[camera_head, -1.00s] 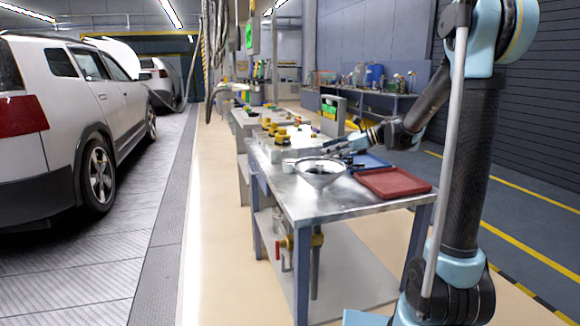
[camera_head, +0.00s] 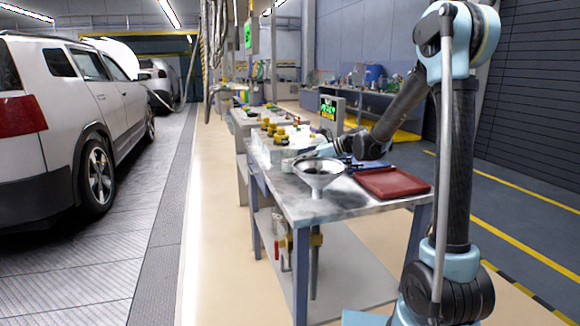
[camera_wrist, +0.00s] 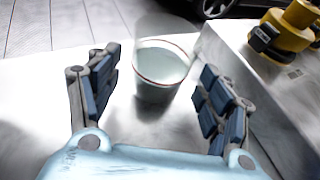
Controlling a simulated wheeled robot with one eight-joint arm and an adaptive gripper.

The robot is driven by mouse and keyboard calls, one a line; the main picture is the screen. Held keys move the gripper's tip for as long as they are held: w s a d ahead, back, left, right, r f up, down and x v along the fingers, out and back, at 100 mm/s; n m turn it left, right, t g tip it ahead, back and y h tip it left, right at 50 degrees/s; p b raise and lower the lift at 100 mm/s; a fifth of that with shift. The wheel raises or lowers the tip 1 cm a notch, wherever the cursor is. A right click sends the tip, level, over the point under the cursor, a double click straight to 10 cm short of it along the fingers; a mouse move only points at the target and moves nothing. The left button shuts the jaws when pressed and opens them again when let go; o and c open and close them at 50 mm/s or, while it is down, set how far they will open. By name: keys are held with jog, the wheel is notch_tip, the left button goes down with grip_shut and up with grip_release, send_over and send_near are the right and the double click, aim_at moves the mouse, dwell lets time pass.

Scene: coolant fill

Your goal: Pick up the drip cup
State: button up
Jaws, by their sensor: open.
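The drip cup (camera_wrist: 158,76) is a pale, translucent cup with a dark red line near its rim. It stands upright in the wrist view, just ahead of and between my gripper's fingertips. My gripper (camera_wrist: 161,61) is open, one finger on each side of the cup, with bare surface showing between the palm and the cup. In the head view my gripper (camera_head: 312,155) is low over the metal workbench (camera_head: 335,207), behind the funnel. I cannot tell the cup clearly in that view.
A metal funnel (camera_head: 318,173) and a red tray (camera_head: 392,183) are at the bench's near end. Yellow fittings (camera_head: 277,130) stand farther back; one (camera_wrist: 290,30) shows at upper right in the wrist view, on a grey block. A white car (camera_head: 75,110) is at left.

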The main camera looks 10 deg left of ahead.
jog(key=x, duration=0.4)
jog(key=shift+r, duration=0.2)
jog(key=c, duration=1.2)
jog(key=shift+r, duration=0.15)
jog(key=shift+r, duration=4.75)
